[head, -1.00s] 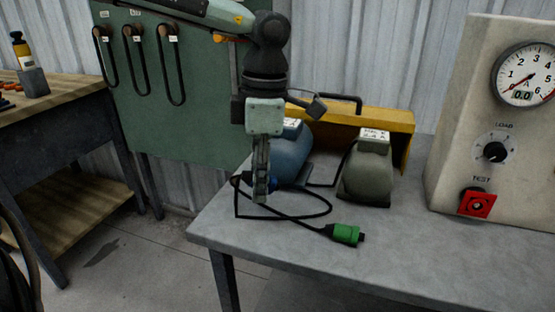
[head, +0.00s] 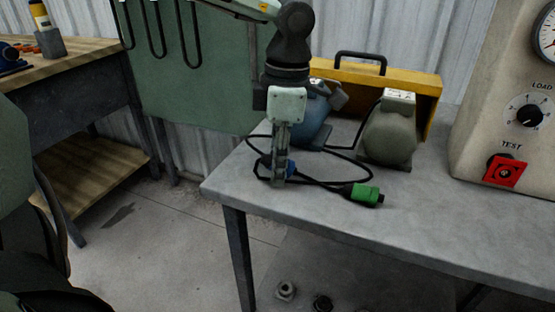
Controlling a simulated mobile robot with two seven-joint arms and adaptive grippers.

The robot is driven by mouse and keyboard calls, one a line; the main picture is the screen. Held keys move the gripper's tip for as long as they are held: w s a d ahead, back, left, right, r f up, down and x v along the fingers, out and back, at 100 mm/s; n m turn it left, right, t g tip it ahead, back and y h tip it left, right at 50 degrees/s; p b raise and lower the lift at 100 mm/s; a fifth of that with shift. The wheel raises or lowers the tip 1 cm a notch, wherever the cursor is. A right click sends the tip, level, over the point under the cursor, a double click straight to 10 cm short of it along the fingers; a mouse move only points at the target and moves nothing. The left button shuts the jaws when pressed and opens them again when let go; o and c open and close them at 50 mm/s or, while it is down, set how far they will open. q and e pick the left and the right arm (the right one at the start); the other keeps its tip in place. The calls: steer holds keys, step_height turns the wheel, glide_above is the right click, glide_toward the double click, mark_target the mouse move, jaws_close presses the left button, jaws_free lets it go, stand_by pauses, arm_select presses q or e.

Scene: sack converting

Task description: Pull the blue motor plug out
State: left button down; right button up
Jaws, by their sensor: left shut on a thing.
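The blue motor (head: 311,124) stands at the back of the grey table (head: 330,222), partly hidden by my left gripper. My left gripper (head: 278,181) points down at the table's left part and is shut on the blue plug (head: 291,168), which is mostly hidden behind its fingers. The plug is low over the tabletop, in front of the blue motor, and looks apart from it. A black cable (head: 325,185) loops around the gripper. A green plug (head: 362,194) lies on the table to the right. My right gripper is not in view.
A grey-green motor (head: 388,138) stands right of the blue one, before a yellow case (head: 385,82). A tester with a red switch (head: 506,171) stands at the right. The table's front is clear. A wooden bench (head: 75,65) is at the left.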

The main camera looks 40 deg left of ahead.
arm_select(q)
steer(key=c, duration=1.1)
jaws_free()
steer(key=shift+c, duration=0.2)
step_height(320, 180, up, 12)
steer(key=shift+w+d, duration=0.3)
steer(key=shift+d, duration=0.05)
steer(key=shift+f, duration=0.1)
